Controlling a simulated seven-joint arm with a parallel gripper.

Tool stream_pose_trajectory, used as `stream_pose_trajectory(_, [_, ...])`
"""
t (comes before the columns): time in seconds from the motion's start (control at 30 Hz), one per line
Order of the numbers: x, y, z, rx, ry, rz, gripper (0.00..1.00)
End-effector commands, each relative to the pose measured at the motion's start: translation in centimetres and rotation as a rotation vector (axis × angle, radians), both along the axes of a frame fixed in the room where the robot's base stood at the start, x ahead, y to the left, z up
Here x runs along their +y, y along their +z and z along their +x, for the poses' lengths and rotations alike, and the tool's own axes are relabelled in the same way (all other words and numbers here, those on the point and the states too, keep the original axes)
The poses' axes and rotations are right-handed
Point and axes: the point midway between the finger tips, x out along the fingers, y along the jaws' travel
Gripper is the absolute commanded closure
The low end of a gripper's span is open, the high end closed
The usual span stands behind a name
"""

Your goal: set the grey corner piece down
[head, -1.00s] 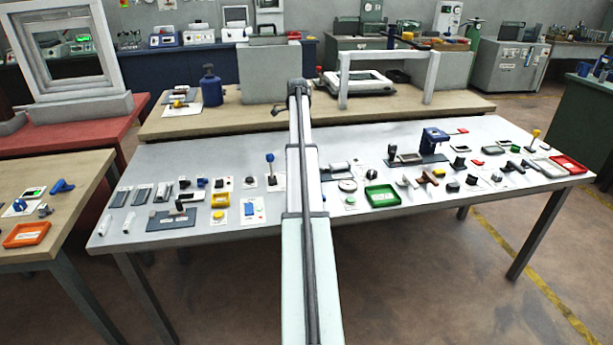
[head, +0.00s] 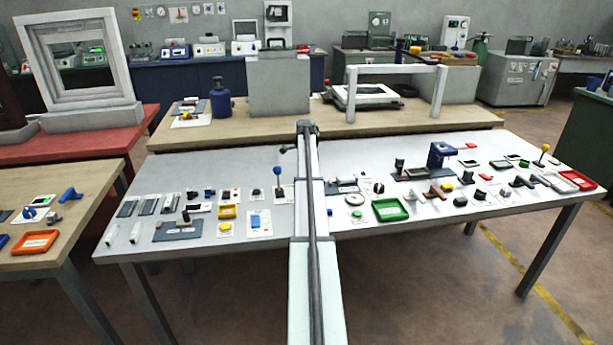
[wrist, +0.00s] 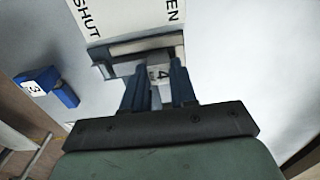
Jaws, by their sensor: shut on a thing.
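My gripper (wrist: 157,68) is in the wrist view, its two dark blue fingers shut on a grey piece (wrist: 128,48). A white tag marked 4 (wrist: 161,73) shows between the fingers. The grey piece is seen end-on and partly hidden by the fingers, so its corner shape is not clear. A white card (wrist: 120,16) with SHUT and partly hidden OPEN lettering lies beyond it. I cannot tell whether the piece touches the surface below.
In the wrist view, a blue part tagged 3 (wrist: 47,86) lies to the left. In the head view, the grey table (head: 250,170) holds many small parts and a green tray (head: 390,210). A wooden bench (head: 240,126) with a white frame (head: 395,72) stands behind.

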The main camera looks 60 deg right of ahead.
Motion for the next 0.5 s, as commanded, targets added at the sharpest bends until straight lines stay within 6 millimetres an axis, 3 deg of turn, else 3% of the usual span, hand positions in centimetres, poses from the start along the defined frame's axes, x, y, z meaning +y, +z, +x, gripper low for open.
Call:
stream_pose_trajectory(0.3, [-0.01, -0.25, 0.0, 0.0, 0.0, 0.0, 1.0])
stream_pose_trajectory(0.33, [-0.02, -0.24, 0.01, -0.001, 0.0, -0.001, 0.71])
stream_pose_trajectory(0.5, [-0.02, -0.22, 0.01, -0.001, 0.0, -0.001, 0.55])
